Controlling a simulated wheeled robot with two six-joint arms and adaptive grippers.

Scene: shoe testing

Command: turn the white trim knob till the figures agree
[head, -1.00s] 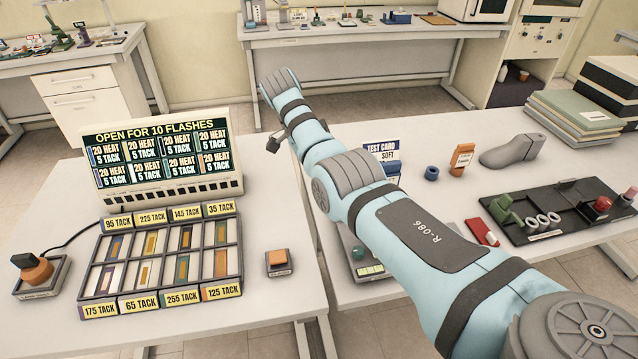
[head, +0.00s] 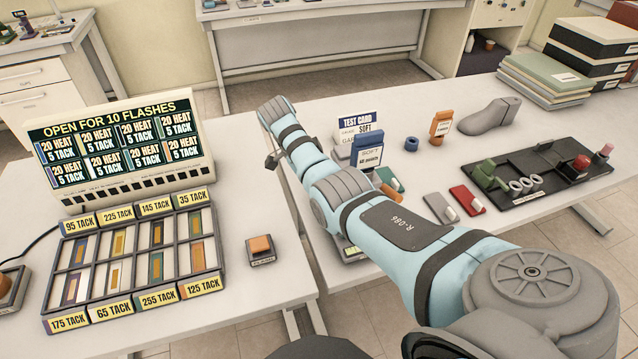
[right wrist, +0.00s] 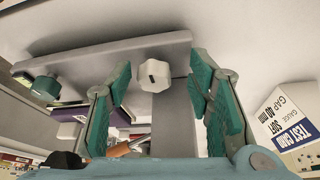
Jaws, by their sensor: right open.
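The white trim knob (right wrist: 154,76), faceted with a dark slot mark, sits on a grey bar (right wrist: 110,60) in the right wrist view. My right gripper (right wrist: 161,80) is open, with its teal fingers on either side of the knob in the picture. I cannot tell whether they touch it. In the head view my right arm (head: 330,185) hides the knob and the fingers. The test card (head: 362,125) stands behind the arm; it reads "SOFT" and "GAP 40 mm" in the wrist view (right wrist: 285,120). A small green readout (head: 350,251) is mostly covered by the arm. My left gripper is not in view.
A flash panel (head: 115,140) and a tray of labelled swatches (head: 140,262) stand on the left table, with an orange button (head: 261,248) beside them. On the right table are a grey shoe last (head: 488,117), a black tray (head: 530,160) and a red block (head: 467,200). A green knob (right wrist: 45,88) is left of the white one.

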